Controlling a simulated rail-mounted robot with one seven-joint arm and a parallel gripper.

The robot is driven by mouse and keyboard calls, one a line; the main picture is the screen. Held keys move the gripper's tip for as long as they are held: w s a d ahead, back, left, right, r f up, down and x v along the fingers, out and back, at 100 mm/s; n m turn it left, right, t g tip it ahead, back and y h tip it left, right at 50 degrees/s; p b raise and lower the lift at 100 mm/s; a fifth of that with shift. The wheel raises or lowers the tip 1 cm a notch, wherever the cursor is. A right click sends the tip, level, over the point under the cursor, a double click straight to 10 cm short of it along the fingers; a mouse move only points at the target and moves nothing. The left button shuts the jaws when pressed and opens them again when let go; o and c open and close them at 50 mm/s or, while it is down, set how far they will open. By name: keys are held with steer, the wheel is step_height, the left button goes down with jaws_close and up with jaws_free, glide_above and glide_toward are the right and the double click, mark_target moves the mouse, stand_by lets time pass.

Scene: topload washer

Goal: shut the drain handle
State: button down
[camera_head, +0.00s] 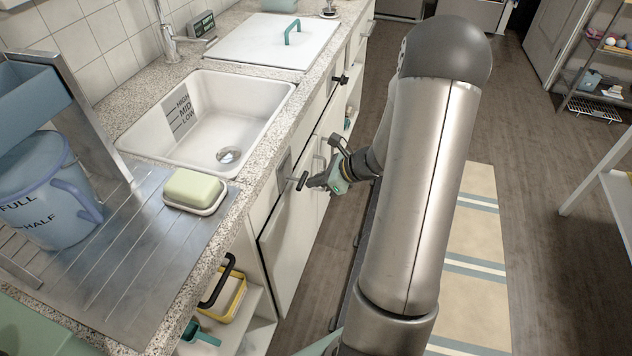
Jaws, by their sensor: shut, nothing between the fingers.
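The sink (207,122) is a white basin with HIGH, MID and LOW marks on its wall and a round drain (228,155) in its floor. A small dark handle (302,181) stands out from the cabinet front below the sink, beside a grey plate (284,168); it appears to be the drain handle. My gripper (313,182) is just right of this handle, its tips pointing left towards it. The gripper is shut and empty. I cannot tell whether the tips touch the handle. My arm hides part of the floor, not the handle.
A second dark handle (341,79) is farther along the front, below a white lid (272,42). Soap (194,188) and a blue jug (45,192) stand on the left counter. A cabinet door (290,235) lies below my gripper.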

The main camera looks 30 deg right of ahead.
steer(key=shift+w+a, duration=0.1)
steer(key=shift+a, duration=0.15)
steer(key=s+d+r, duration=0.5)
steer(key=s+d, duration=0.3)
steer(key=shift+s+d+r+p, duration=0.25)
steer(key=shift+s+r+p, duration=0.05)
steer(key=shift+p, duration=0.05)
steer(key=s+a+r+n+g+p, duration=0.1)
steer(key=a+r+n+g+p, duration=0.15)
steer(key=a+r+n, duration=0.35)
steer(key=s+a+r+n+g+p, duration=0.2)
steer(key=a+r+n+g, duration=0.15)
steer(key=a, duration=0.45)
steer(key=s+a+r+n+g+h+p, duration=0.1)
steer(key=s+a+r+n+h+p, duration=0.3)
steer(key=s+a+n, duration=0.5)
step_height(320, 180, up, 4)
steer(key=s+n+h, duration=0.1)
steer(key=n+h, duration=0.1)
steer(key=n, duration=0.7)
steer(key=shift+s+a+h, duration=0.15)
steer(key=shift+s+h, duration=0.05)
steer(key=shift+h, duration=0.1)
